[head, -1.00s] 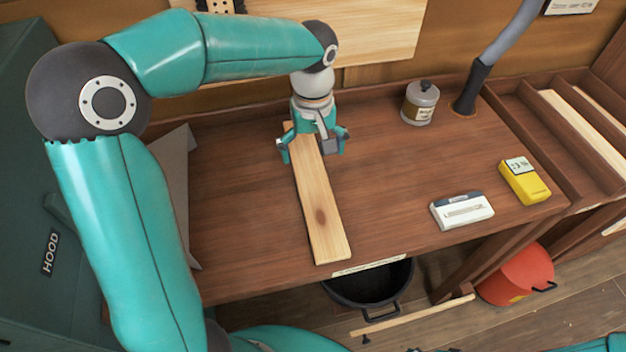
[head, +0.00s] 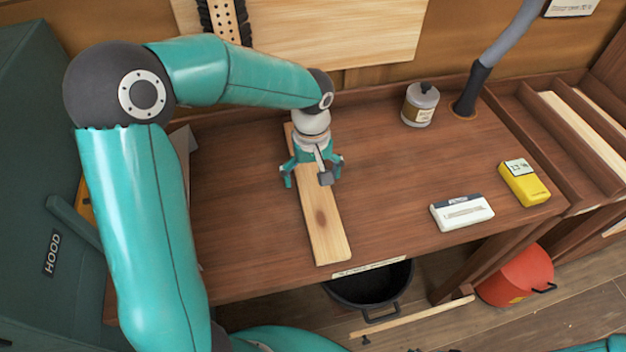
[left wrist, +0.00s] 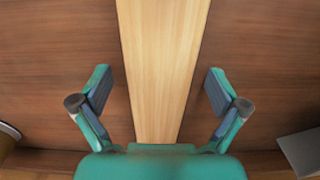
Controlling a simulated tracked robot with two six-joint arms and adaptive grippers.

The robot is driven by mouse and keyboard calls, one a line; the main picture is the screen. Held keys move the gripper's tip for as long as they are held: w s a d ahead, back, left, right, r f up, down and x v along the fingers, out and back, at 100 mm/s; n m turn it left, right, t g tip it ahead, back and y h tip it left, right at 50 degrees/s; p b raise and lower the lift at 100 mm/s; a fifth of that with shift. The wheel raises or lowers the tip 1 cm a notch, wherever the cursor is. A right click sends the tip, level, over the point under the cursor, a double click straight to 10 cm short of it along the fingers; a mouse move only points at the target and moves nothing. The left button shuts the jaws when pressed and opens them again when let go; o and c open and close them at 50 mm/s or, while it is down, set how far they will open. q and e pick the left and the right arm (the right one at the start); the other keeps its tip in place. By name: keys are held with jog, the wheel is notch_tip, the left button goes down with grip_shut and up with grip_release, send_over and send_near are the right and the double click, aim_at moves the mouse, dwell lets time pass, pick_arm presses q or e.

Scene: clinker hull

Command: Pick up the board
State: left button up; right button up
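My left gripper (head: 312,178) is over the board's far half, pointing down, with one finger on each side. The left wrist view shows the board (left wrist: 163,60) running between the spread fingers of the left gripper (left wrist: 160,92), with a gap on both sides. The gripper is open and empty. My right gripper does not show.
A grey jar (head: 420,104) and a grey hose (head: 490,65) stand at the back right. A white box (head: 462,212) and a yellow device (head: 524,183) lie on the right. Below the bench are a black bucket (head: 372,285) and a red bucket (head: 518,275).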

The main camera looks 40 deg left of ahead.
pick_arm(q)
jog(key=c, duration=1.2)
jog(key=shift+r, duration=0.15)
